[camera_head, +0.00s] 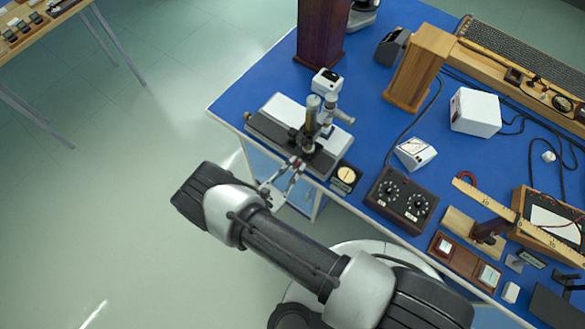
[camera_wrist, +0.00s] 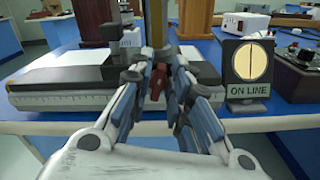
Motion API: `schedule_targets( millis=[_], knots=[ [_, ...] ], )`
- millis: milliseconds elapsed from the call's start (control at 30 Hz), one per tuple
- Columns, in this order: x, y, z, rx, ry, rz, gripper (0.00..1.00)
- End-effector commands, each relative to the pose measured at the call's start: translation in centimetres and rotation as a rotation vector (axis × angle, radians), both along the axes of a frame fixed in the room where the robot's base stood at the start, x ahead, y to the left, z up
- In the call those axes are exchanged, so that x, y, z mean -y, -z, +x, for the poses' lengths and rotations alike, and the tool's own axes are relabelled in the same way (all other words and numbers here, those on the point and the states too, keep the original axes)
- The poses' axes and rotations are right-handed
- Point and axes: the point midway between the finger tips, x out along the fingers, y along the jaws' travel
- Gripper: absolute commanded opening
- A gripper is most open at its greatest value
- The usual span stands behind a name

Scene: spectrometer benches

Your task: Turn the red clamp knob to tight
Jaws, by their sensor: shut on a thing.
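The red clamp knob (camera_wrist: 157,82) shows in the wrist view between the fingertips of my gripper (camera_wrist: 160,76), which is shut on it. The knob sits at the front of the bench instrument, at the foot of its upright brass column (camera_wrist: 190,24). In the head view my gripper (camera_head: 294,165) meets the front edge of the instrument (camera_head: 283,109), and the knob is too small to make out clearly. The fingers hide part of the knob, and I cannot tell how far it is turned. A sign (camera_wrist: 249,75) reading "ON LINE" with a round cream dial stands right of the gripper.
The blue bench (camera_head: 232,100) has a front edge just below the instrument. A dark box with dials (camera_head: 401,200) and a white meter (camera_head: 415,153) stand to the right. A wooden block (camera_head: 417,68) and a dark red post (camera_head: 321,33) stand behind.

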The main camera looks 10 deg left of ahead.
Motion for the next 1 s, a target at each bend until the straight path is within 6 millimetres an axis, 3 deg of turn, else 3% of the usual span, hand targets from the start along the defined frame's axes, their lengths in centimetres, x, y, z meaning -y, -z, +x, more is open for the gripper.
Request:
schedule_targets(
  millis=[1000],
  knots=[
    [0.64,0.86,-0.3,0.365,-0.001,0.886,0.0]
  ],
)
